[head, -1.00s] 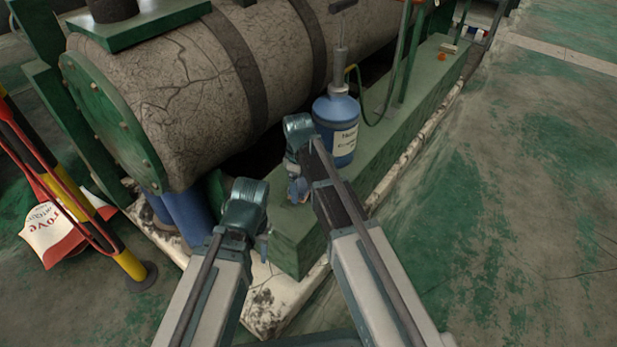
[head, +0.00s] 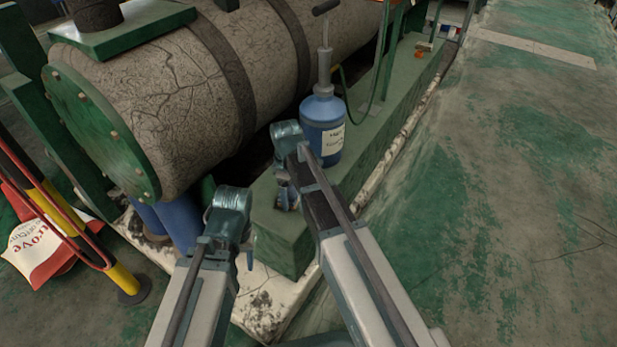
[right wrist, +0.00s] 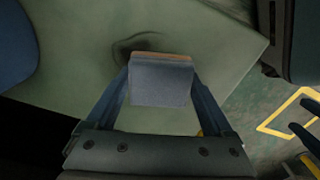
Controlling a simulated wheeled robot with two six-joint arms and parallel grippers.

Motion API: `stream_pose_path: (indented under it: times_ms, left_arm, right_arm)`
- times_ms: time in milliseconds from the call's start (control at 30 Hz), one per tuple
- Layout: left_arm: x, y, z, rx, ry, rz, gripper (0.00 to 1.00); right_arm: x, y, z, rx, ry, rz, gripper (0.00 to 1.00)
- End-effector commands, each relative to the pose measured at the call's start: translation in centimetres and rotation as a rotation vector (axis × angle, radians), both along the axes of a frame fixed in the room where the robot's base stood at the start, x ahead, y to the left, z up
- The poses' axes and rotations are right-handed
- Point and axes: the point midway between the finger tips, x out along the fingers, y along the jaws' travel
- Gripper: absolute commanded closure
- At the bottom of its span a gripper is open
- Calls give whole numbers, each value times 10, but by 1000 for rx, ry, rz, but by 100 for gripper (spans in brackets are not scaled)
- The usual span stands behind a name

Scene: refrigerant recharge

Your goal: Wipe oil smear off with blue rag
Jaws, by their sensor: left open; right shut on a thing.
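My right gripper (head: 288,203) is over the near end of the green frame beam. The right wrist view shows its fingers (right wrist: 160,88) shut on the folded blue rag (right wrist: 160,84), which has a thin brownish far edge. A dark oil smear (right wrist: 132,44) lies on the pale green surface just beyond the rag. The rag may cover part of it, and I cannot tell whether the two touch. My left gripper (head: 247,259) is open and low beside the beam's near end, largely hidden by its own wrist.
A blue pump bottle (head: 322,135) stands on the green beam (head: 285,252) beyond my right wrist. A large cracked tank (head: 175,95) fills the left. A yellow-black post (head: 118,275) with a red-and-white bag (head: 45,240) stands at far left. The floor at right is open.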

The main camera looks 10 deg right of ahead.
Motion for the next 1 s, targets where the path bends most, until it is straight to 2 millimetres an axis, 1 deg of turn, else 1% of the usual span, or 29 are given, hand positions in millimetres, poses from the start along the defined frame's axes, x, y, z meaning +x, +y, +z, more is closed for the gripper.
stream_pose_path:
  times_ms: [33,500,767,800,1000]
  left_arm:
    - [0,0,0,0,0,0,50]
    - [0,0,0,0,0,0,50]
    - [0,0,0,0,0,0,50]
    - [0,0,0,0,0,0,50]
    - [0,0,0,0,0,0,50]
  right_arm:
    - [-4,-2,0,0,0,1,58]
    - [-28,-19,0,0,0,9,58]
    - [-41,-9,0,0,0,6,58]
    - [-35,-7,0,0,0,5,58]
    - [-24,0,0,0,0,0,58]
